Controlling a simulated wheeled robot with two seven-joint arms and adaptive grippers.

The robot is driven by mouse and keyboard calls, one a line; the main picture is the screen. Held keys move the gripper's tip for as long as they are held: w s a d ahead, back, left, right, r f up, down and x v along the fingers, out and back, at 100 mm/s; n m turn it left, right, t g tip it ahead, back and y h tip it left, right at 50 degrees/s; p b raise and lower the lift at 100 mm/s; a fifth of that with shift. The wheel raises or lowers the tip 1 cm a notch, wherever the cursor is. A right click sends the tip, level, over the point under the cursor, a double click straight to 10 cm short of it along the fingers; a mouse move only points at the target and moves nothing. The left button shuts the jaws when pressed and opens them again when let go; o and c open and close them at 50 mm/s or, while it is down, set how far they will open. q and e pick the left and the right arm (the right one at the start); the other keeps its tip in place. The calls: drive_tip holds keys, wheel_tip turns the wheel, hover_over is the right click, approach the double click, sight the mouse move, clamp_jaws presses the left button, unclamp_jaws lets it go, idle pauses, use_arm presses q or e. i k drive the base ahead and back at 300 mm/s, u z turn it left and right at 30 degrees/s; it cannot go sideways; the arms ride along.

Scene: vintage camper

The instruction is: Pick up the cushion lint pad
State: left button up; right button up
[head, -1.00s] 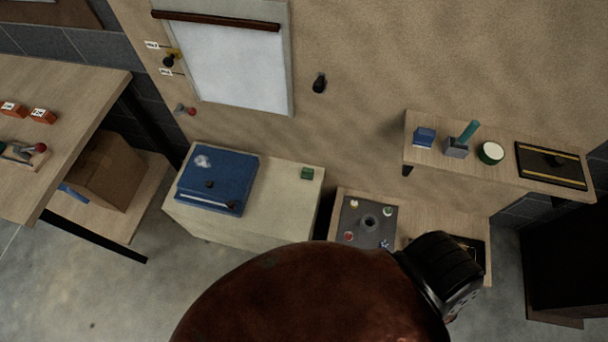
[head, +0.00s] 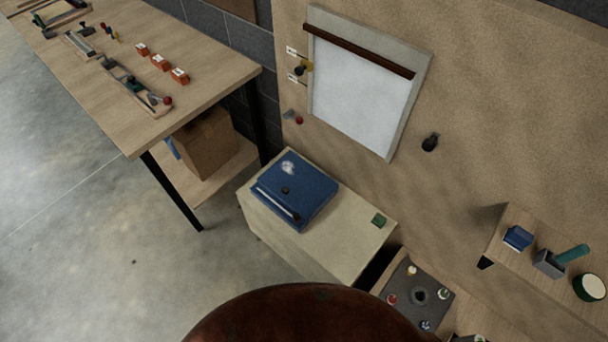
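A blue cushion-like block (head: 312,194) with a white fuzzy patch on its top left lies on a pale low cabinet (head: 338,243). Two small dark knobs and a light strip show on it. A small green block (head: 379,220) sits apart from it, near the cabinet's right end. It may be the lint pad, but I cannot tell for sure. A small blue block (head: 517,238) on the right wall shelf is another pad-like thing. Neither of my grippers is in view. A large brown rounded shape, likely mine, covers the bottom centre.
A wooden workbench (head: 190,52) with orange blocks and tools stands at left, a cardboard box (head: 205,142) beneath. A dark tray (head: 419,296) lies right of the cabinet. The wall shelf holds a grey holder (head: 549,263) and a round green-rimmed tin (head: 590,287). The left floor is clear.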

sight(379, 219)
drive_tip(key=z, duration=3.15)
drive_tip(key=k, duration=1.45)
drive_tip(key=u, duration=2.1)
